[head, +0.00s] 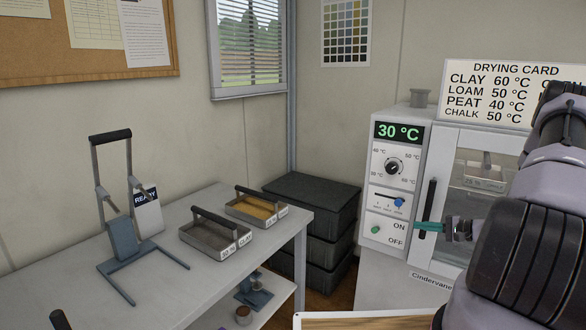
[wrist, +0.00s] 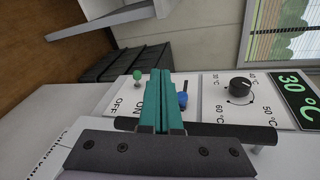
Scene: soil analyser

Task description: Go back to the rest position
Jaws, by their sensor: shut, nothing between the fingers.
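My gripper (head: 420,226) is shut and empty, its teal fingers held together. In the head view it is in front of the drying oven (head: 420,135), just right of the ON/OFF labels and across the lower end of the dark door handle (head: 429,200). In the wrist view its fingertips (wrist: 160,74) point between the green switch (wrist: 138,76) and the blue slider (wrist: 183,100). I cannot tell whether they touch the panel. The oven display (head: 398,132) reads 30 °C. The dial (head: 394,166) is below it. My arm covers the oven's right side.
A tray (head: 485,178) shows behind the oven's window. On the left, a bench (head: 150,270) bears a grey tray (head: 207,240), a tray of yellowish soil (head: 250,208) and a blue-grey stand (head: 125,245). Dark crates (head: 315,205) are stacked between bench and oven.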

